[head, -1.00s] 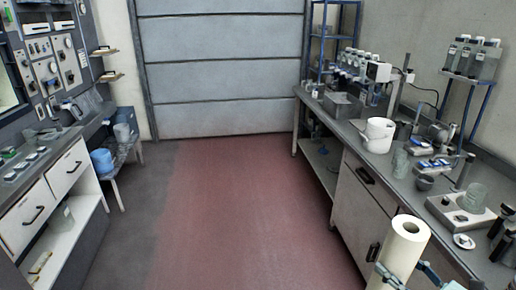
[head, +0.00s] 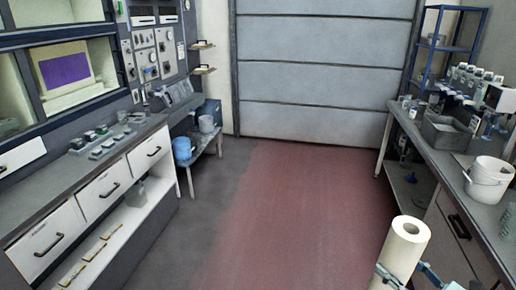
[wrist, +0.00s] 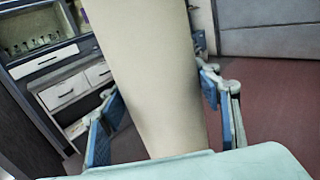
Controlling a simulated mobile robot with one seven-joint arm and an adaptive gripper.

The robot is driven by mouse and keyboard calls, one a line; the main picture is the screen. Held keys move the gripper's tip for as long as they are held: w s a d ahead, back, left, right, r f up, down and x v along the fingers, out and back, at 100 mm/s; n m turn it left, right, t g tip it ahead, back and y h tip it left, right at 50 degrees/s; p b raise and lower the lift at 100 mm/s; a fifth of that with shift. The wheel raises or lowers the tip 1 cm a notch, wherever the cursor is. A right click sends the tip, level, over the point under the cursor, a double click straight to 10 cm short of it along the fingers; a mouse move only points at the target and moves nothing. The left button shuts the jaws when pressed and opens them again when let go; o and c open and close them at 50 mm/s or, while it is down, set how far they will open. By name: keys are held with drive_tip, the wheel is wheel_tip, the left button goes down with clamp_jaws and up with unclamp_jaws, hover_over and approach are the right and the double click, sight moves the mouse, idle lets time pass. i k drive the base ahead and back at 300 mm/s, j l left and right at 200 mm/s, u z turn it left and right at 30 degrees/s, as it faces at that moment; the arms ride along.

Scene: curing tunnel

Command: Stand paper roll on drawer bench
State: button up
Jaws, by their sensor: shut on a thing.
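The white paper roll (head: 405,246) stands nearly upright at the lower right of the head view, its core hole facing up. My gripper (head: 405,277) is shut on its lower part and holds it up in front of me. In the wrist view the paper roll (wrist: 150,75) fills the middle, between the two blue-padded fingers of my gripper (wrist: 157,115). The drawer bench (head: 88,160) runs along the left of the head view, with white drawers under a grey top. The roll is well apart from it.
Small devices (head: 100,140) sit on the drawer bench top. A low stand with blue and grey buckets (head: 183,148) is beyond it. The right bench (head: 460,190) carries a white bucket (head: 488,180) and a grey bin (head: 446,133). The red floor (head: 300,200) between is clear.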

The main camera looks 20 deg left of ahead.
sight(44, 191)
drive_tip(key=i+u, duration=0.55)
drive_tip(key=i, duration=0.2)
drive_tip(key=i+u, duration=0.9)
drive_tip(key=u, duration=0.25)
drive_tip(key=i+u, duration=0.25)
drive_tip(key=u, duration=0.15)
drive_tip(key=i+u, duration=0.2)
drive_tip(key=u, duration=0.25)
drive_tip(key=i+u, duration=0.2)
drive_tip(key=u, duration=0.25)
drive_tip(key=i+j+u, duration=0.1)
drive_tip(key=u, duration=0.3)
drive_tip(key=i+u, duration=0.75)
drive_tip(key=i, duration=0.2)
drive_tip(key=z, duration=1.4)
